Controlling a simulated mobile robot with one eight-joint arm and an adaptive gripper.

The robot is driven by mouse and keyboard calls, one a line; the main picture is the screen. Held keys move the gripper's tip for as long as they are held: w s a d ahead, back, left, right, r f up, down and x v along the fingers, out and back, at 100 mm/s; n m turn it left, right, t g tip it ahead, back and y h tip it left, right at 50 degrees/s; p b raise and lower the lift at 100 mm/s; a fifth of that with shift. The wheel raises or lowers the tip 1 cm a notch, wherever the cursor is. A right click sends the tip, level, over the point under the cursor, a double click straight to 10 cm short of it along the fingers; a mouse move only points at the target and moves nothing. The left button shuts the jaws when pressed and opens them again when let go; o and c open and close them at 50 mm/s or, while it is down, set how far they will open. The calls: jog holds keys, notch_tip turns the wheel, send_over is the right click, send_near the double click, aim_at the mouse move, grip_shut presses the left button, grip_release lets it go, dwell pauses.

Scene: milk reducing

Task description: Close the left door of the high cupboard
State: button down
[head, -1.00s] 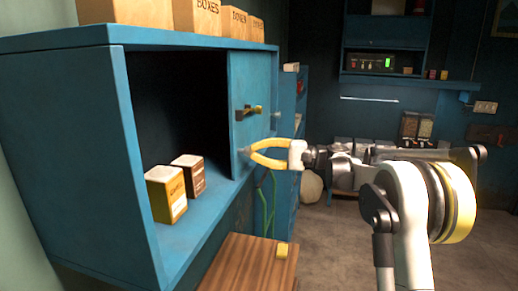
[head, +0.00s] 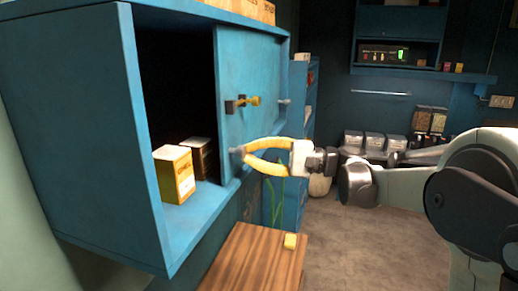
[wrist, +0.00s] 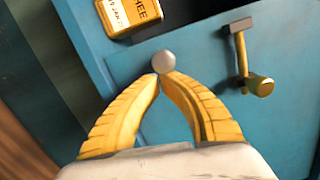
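The blue high cupboard (head: 75,130) hangs at the left in the head view. Its left part is open, showing a dark interior. A blue door panel (head: 258,75) covers the right part. A round grey knob (wrist: 163,61) sits near the panel's left edge; it also shows in the head view (head: 235,150). My gripper (head: 243,152) has its yellow fingertips together at this knob, and in the wrist view (wrist: 160,78) they appear closed on it. A yellow-ended handle (wrist: 258,84) sticks out from the panel beside my fingers.
A yellow box (head: 174,174) and a darker box (head: 201,158) stand inside the opening. Cardboard boxes (head: 240,8) stand on the cupboard. The floor at right is clear.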

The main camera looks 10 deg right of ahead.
jog(key=s+a, duration=0.5)
jog(key=s, duration=0.5)
jog(key=s+a+p, duration=0.1)
jog(key=s+a, duration=0.4)
jog(key=s, duration=0.6)
jog(key=shift+s+a, duration=0.25)
jog(key=shift+a, duration=0.1)
jog(key=shift+w, duration=0.1)
